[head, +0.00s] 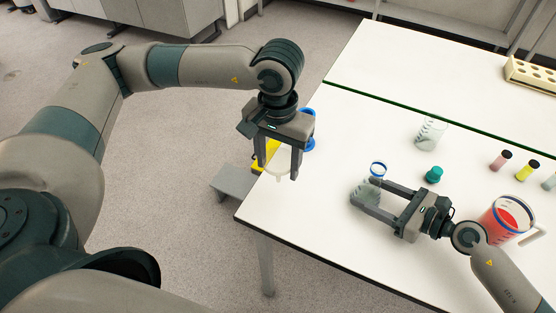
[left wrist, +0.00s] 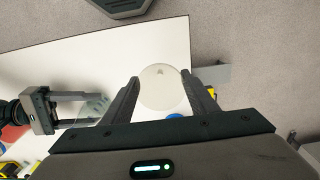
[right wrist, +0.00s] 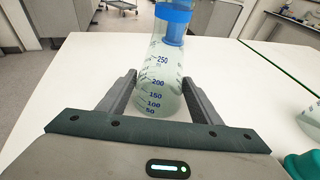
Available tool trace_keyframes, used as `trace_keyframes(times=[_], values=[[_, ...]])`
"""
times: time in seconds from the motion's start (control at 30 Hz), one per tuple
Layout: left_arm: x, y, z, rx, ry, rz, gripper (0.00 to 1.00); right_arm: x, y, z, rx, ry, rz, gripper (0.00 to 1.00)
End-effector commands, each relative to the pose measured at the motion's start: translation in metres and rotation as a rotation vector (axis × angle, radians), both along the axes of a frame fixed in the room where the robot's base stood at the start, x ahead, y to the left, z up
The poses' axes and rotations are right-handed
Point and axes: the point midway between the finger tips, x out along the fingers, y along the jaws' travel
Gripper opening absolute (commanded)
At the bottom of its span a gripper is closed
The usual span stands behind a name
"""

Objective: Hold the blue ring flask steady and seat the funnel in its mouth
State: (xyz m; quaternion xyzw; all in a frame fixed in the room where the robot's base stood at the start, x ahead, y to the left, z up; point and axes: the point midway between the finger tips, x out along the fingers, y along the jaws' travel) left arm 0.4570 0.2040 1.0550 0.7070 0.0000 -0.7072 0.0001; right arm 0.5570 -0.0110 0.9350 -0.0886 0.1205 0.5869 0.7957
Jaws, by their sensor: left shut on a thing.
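The funnel (head: 278,168) is pale and translucent. My left gripper (head: 280,171) is shut on it and holds it in the air near the table's left edge. In the left wrist view the funnel (left wrist: 160,86) shows as a round disc between the fingers. The blue ring flask (head: 368,188) is clear and conical with a graduated wall, upright on the table, right of the funnel. My right gripper (head: 369,196) has its fingers on either side of the flask, which also shows in the right wrist view (right wrist: 158,85). Whether both fingers touch the glass is unclear.
A blue-footed item (head: 308,143) stands behind my left gripper. The table (head: 320,200) is clear between funnel and flask.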

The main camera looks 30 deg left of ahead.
Motion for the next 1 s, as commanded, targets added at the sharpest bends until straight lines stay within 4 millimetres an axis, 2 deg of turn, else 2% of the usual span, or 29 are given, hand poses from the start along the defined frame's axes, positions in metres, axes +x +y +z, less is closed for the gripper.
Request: trace_keyframes(times=[0.17,0.37,0.57,0.7,0.9,1.0], values=[[0.003,-0.003,0.002,-0.001,-0.001,-0.003,0.32,0.000,0.000,0.000,0.000,0.000,0.000,0.46],[0.020,-0.023,0.011,-0.005,-0.003,-0.015,0.32,0.000,0.000,0.000,0.000,0.000,0.000,0.46],[0.050,-0.065,0.033,-0.011,-0.006,-0.042,0.32,0.000,0.000,0.000,0.000,0.000,0.000,0.46],[0.071,-0.103,0.055,-0.011,-0.007,-0.068,0.32,0.000,0.000,0.000,0.000,0.000,0.000,0.46],[0.091,-0.157,0.087,-0.009,-0.005,-0.104,0.32,0.000,0.000,0.000,0.000,0.000,0.000,0.46],[0.097,-0.177,0.099,-0.005,-0.004,-0.118,0.32,0.000,0.000,0.000,0.000,0.000,0.000,0.46]])
